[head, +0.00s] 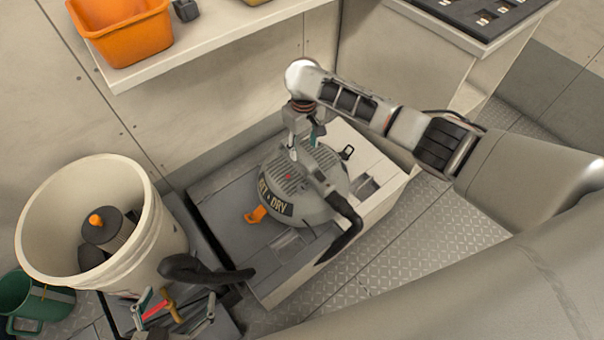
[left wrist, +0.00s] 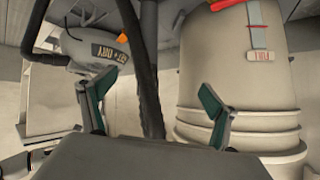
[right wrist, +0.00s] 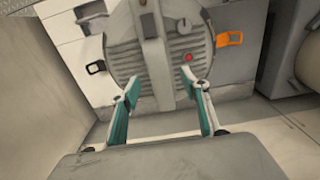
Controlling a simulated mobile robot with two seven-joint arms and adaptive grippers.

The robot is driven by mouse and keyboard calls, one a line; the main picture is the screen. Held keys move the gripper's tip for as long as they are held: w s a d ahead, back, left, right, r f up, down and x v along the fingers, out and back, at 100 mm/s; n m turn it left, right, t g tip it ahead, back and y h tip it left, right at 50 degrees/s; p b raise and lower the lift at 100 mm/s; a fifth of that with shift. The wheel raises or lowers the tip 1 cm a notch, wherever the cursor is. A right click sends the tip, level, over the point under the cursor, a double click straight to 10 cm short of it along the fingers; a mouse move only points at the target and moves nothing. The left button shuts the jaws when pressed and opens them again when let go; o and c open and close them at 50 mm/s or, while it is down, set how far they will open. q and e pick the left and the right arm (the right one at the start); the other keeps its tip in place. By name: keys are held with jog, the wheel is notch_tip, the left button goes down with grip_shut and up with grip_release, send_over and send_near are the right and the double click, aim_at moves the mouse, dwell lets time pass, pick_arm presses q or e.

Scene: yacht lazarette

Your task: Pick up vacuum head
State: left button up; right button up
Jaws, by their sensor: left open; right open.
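The vacuum head (head: 290,185) is a round grey lid with ribs, a WET+DRY label and orange latch. It sits over a grey and white unit on the floor. In the right wrist view its ribbed top (right wrist: 185,60) has a raised grey handle (right wrist: 158,50) across it. My right gripper (head: 306,138) is over the head, open, its fingers on either side of the handle; contact cannot be told. My left gripper (head: 178,303) is open at the lower left, in front of the white bucket. The vacuum head also shows in the left wrist view (left wrist: 95,50).
A white bucket (head: 160,235) holds a dark cylinder with an orange knob (head: 96,220). A black hose (head: 195,270) lies near my left gripper. A green container (head: 35,300) stands lower left. A shelf (head: 200,50) with an orange bin (head: 125,35) overhangs behind.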

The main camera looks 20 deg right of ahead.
aim_at(304, 155)
jog(key=shift+s+f, duration=0.25)
jog(key=shift+f, duration=0.75)
jog(key=f+b, duration=0.1)
jog(key=f, duration=0.1)
jog(key=f+b, duration=0.2)
jog(key=shift+d+f, duration=0.2)
jog(key=shift+f, duration=0.05)
pick_arm(q)
jog(key=d, duration=0.2)
jog(key=shift+w+d+r+h+b, duration=0.2)
jog(key=shift+d+h+b, duration=0.1)
jog(key=shift+d, duration=0.05)
pick_arm(e)
jog(key=shift+w+f, duration=0.2)
jog(key=shift+w, duration=0.05)
pick_arm(q)
jog(key=shift+w+r, duration=0.1)
pick_arm(e)
jog(key=shift+r, duration=0.1)
pick_arm(q)
jog(key=shift+s+a+f, duration=0.1)
jog(key=shift+s+f, duration=0.15)
pick_arm(e)
grip_shut()
jog(key=shift+w+r, duration=0.15)
